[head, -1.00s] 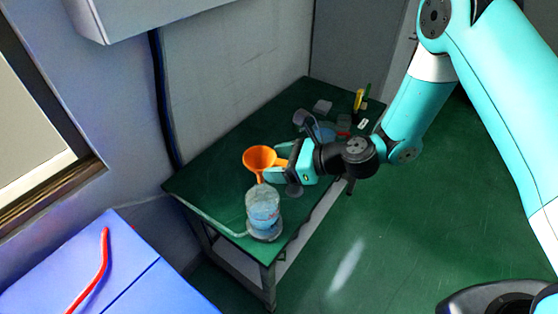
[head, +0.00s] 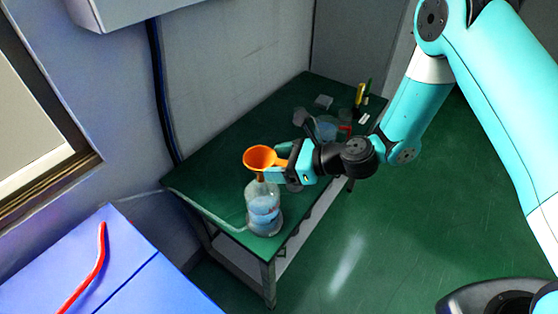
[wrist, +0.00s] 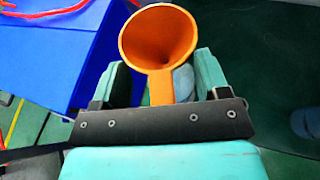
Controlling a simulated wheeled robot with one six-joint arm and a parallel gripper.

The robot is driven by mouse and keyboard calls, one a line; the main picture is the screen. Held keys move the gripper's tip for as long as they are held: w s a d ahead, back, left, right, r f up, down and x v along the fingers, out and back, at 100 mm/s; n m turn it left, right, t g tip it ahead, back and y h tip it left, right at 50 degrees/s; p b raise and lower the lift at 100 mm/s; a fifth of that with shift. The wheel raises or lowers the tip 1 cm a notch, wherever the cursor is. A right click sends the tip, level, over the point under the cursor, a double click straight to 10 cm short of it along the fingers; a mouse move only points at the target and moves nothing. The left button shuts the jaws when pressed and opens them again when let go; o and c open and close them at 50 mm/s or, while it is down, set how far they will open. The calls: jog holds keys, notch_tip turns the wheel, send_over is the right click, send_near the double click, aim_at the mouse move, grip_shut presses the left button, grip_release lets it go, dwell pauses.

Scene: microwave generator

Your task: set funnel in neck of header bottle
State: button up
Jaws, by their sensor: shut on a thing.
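My gripper (head: 284,172) is shut on the orange funnel (head: 260,157), holding it by its right side in the head view. The funnel's wide mouth faces up and its stem points down. The clear header bottle (head: 264,210), with bluish liquid inside, stands upright near the table's front corner, directly below the funnel. In the head view the stem's lower end meets the bottle's neck; I cannot tell whether it is inside. In the wrist view the funnel (wrist: 158,40) sits between my fingers (wrist: 163,78) and hides most of the bottle (wrist: 183,84).
The green table (head: 222,175) is clear left of the bottle. A clear container and small items, including a yellow one (head: 360,95), lie toward its far end, behind my gripper. A blue surface (head: 120,265) with a red tube (head: 96,270) is at the lower left.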

jog(key=shift+f+b, duration=1.4)
jog(key=shift+f, duration=0.65)
jog(key=o, duration=1)
jog(key=b+v, duration=0.3)
jog(key=v, duration=1.4)
jog(key=shift+d+r, duration=0.1)
jog(key=shift+d, duration=0.1)
